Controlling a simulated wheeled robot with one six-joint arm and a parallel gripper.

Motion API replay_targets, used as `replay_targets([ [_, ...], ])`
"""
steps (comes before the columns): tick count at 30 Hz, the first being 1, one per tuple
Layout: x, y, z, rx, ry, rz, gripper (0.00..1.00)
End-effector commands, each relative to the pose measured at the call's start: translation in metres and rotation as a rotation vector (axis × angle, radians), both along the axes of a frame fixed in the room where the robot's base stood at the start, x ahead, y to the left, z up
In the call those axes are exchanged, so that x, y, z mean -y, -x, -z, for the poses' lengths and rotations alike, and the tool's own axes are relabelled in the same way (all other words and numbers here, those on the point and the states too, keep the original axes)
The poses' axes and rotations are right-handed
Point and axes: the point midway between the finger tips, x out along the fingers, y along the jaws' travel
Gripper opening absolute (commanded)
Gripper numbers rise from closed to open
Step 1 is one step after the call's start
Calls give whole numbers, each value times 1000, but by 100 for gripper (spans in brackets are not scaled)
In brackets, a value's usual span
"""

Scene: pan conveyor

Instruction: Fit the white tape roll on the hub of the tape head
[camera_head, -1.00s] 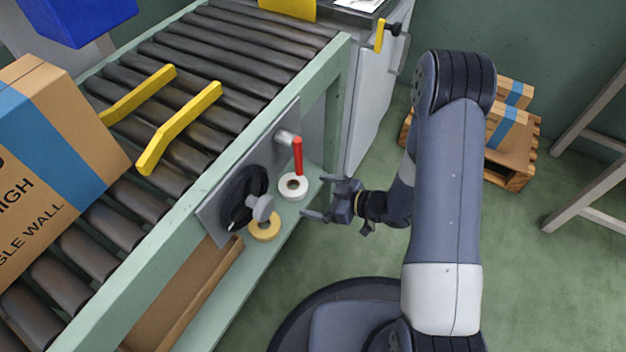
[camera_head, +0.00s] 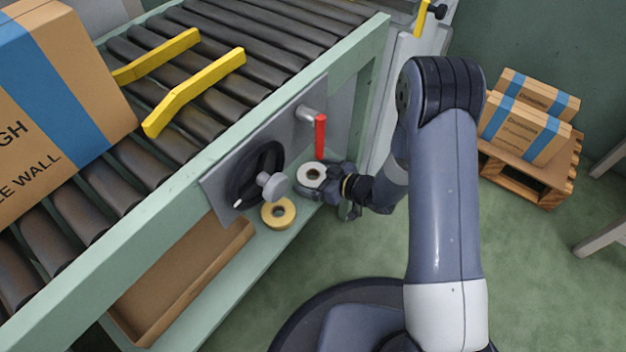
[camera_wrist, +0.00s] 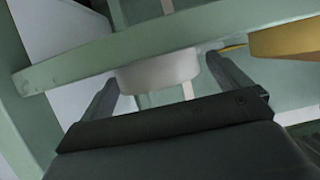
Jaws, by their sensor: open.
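The white tape roll (camera_head: 311,174) lies on the lower shelf of the conveyor frame, below the red-handled lever. My gripper (camera_head: 318,179) is open, with its fingers on either side of the roll. In the wrist view the white roll (camera_wrist: 158,74) sits between the two spread fingers (camera_wrist: 160,82), and I cannot tell if they touch it. The grey hub (camera_head: 272,186) of the tape head sticks out from a grey plate on the conveyor's side and looks bare. A yellow tape roll (camera_head: 278,213) lies on the shelf below the hub; its edge shows in the wrist view (camera_wrist: 285,42).
The red lever (camera_head: 320,135) hangs just above the white roll. A black handwheel (camera_head: 250,172) is left of the hub. The shelf (camera_head: 243,272) holds an open cardboard box (camera_head: 180,285). A green rail (camera_wrist: 110,52) crosses the wrist view.

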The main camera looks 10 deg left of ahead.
Motion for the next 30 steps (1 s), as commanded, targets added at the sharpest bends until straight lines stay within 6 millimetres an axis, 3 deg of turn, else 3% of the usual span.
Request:
replay_targets([
  [10, -7, -3, 3, 0, 0, 1, 96],
  [27, -7, -3, 3, 0, 0, 1, 49],
  [30, -7, -3, 3, 0, -1, 1, 47],
])
